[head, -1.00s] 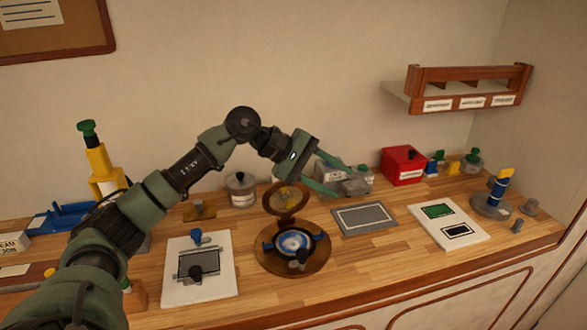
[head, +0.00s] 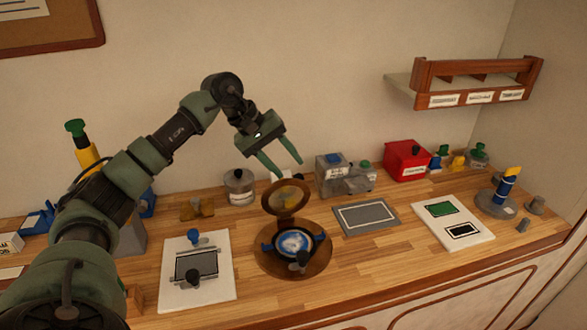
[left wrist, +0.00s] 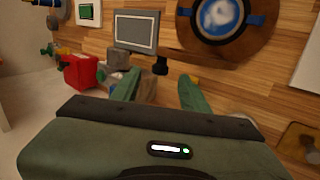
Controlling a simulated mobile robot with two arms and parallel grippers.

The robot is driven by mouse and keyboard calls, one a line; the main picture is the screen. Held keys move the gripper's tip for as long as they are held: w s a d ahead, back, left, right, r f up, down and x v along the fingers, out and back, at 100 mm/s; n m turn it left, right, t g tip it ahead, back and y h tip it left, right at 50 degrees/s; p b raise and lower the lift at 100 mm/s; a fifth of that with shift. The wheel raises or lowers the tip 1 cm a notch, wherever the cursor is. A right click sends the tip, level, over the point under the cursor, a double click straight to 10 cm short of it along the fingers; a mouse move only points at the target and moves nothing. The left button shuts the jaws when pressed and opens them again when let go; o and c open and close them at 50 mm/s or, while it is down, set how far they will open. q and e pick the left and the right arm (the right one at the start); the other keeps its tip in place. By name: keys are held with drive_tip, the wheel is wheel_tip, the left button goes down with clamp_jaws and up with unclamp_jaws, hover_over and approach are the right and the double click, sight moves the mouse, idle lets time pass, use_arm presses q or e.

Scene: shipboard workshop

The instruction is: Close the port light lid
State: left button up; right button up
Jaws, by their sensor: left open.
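The port light (head: 318,262) is a round brown base on the bench with a blue-and-white glass in its middle, blue side pieces and a dark knob at its front. Its brown ring lid (head: 287,211) stands open, tilted up at the back of the base. My left gripper (head: 290,168) is open and empty, fingers pointing down, just above the lid in the picture; contact is not visible. In the left wrist view the port light (left wrist: 213,18) shows at the top, beyond the open fingers (left wrist: 158,92). The lid is not clear there. My right gripper is not in view.
A grey panel (head: 366,217) lies right of the port light, and a white board (head: 212,285) with knobs lies left. A lidded metal jar (head: 240,188), a grey box (head: 334,175) and a red box (head: 406,161) stand behind. Bare bench shows in front.

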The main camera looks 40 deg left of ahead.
sight(296, 175)
use_arm(q)
drive_tip(key=x, duration=0.4)
drive_tip(key=shift+w+a+f+p, duration=0.1)
drive_tip(key=shift+w+a+p, duration=0.1)
drive_tip(key=shift+p, duration=0.15)
drive_tip(key=shift+s+d, duration=0.1)
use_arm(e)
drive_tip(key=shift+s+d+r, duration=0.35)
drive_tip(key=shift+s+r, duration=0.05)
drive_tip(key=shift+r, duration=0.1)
use_arm(q)
clamp_jaws()
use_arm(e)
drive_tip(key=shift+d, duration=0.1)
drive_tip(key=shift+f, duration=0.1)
